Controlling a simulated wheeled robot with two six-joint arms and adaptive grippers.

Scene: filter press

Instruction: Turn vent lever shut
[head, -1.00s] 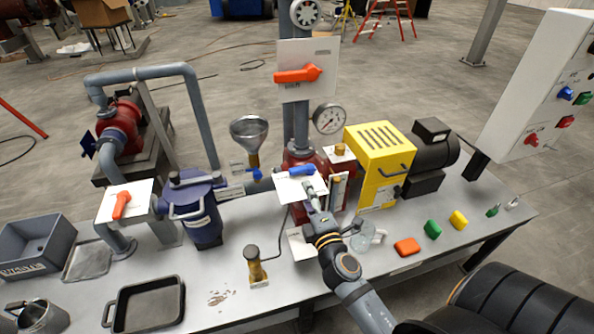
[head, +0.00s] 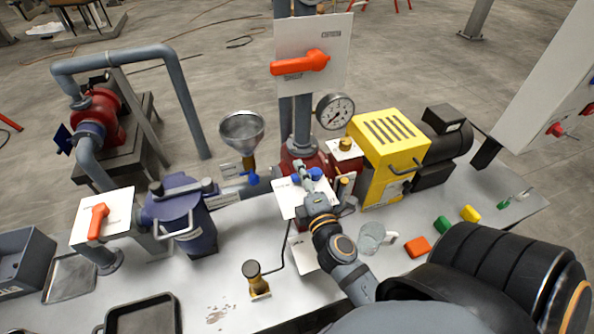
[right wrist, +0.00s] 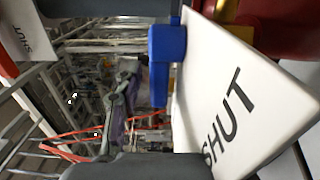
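The vent lever is blue and sits on a white plate (head: 287,197) in the middle of the bench. In the head view, parts of the lever (head: 316,173) show on both sides of my right gripper (head: 303,171). In the right wrist view, the blue lever (right wrist: 165,62) stands out beside the white plate (right wrist: 235,85), which reads SHUT. Dark finger parts show at the top and bottom edges there, apart, with the lever between them. I cannot tell whether they touch it. My right gripper looks open. My left gripper is not in view.
A funnel (head: 242,130) with a small blue valve stands left of the lever. A pressure gauge (head: 335,111), a plate with an orange lever (head: 305,63) and a yellow pump housing (head: 385,150) stand close by. A clear jug (head: 371,238) sits right of my forearm.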

